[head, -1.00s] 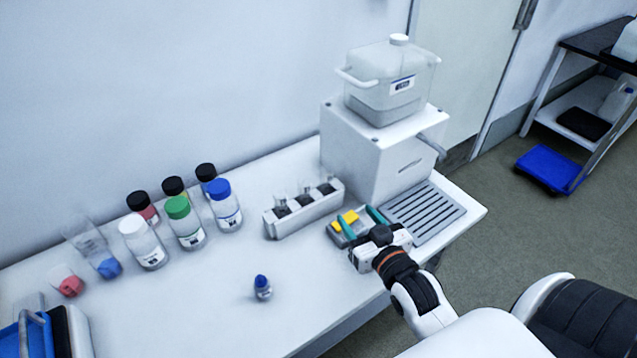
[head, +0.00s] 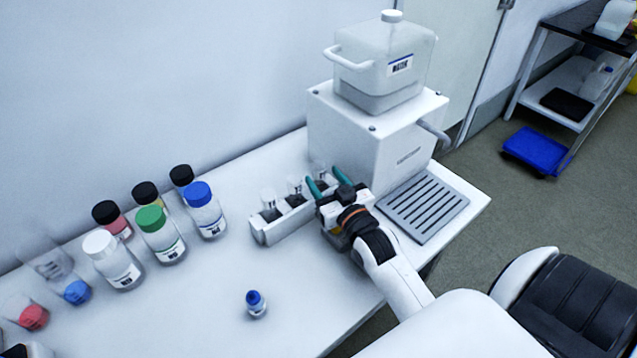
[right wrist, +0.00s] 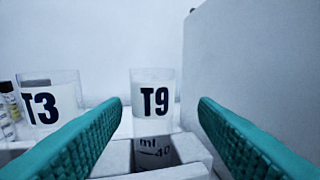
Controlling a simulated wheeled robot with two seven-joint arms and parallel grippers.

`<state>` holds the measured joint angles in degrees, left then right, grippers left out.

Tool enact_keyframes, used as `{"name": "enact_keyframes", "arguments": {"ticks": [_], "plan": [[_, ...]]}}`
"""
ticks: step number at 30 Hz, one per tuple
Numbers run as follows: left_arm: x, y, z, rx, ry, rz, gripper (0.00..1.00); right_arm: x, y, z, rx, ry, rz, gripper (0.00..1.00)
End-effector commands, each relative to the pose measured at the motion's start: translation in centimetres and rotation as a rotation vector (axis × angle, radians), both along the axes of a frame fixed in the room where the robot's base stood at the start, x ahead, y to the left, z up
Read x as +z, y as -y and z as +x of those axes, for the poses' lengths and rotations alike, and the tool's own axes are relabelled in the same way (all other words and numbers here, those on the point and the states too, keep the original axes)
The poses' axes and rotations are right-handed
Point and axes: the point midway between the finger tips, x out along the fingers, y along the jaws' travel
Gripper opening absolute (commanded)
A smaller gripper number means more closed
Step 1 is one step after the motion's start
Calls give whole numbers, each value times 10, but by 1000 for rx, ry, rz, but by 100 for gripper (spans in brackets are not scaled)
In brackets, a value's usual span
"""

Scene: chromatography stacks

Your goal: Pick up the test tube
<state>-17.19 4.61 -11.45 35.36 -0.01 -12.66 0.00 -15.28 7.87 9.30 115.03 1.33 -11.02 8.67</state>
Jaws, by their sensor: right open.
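A clear tube marked T9 (right wrist: 154,98) stands upright in the right wrist view, between my two teal fingers and ahead of them. Another clear tube marked T3 (right wrist: 50,103) stands to its left, outside the fingers. In the head view, several clear tubes stand in a pale rack (head: 283,231); labels are too small to read there. My right gripper (head: 325,179) is open, with its fingers at the right end of the rack, around or just short of the tube there; contact cannot be told. The gripper partly hides that end. My left gripper is not in view.
A white dispenser box (head: 365,150) with a clear tank (head: 382,72) stands behind and right of my gripper. A grey slotted tray (head: 424,209) lies to the right. Several capped bottles (head: 160,236) stand left; a small blue-capped vial (head: 257,303) stands in front.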

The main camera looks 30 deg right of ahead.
Motion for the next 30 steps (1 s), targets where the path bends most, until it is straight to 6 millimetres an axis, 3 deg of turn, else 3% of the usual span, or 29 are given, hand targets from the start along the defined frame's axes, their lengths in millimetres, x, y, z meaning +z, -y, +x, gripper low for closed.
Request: {"name": "enact_keyframes", "arguments": {"ticks": [3, 8, 17, 25, 30], "plan": [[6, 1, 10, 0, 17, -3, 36, 8, -2, 20, 0, 5, 0, 54], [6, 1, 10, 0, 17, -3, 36, 7, -1, 39, 1, 2, 0, 54], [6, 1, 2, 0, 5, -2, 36, 6, -1, 44, 1, 1, -1, 54], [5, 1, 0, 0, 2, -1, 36, 6, -1, 44, 1, 1, -1, 10], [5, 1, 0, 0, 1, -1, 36, 6, -1, 44, 1, 1, -1, 6]]}}
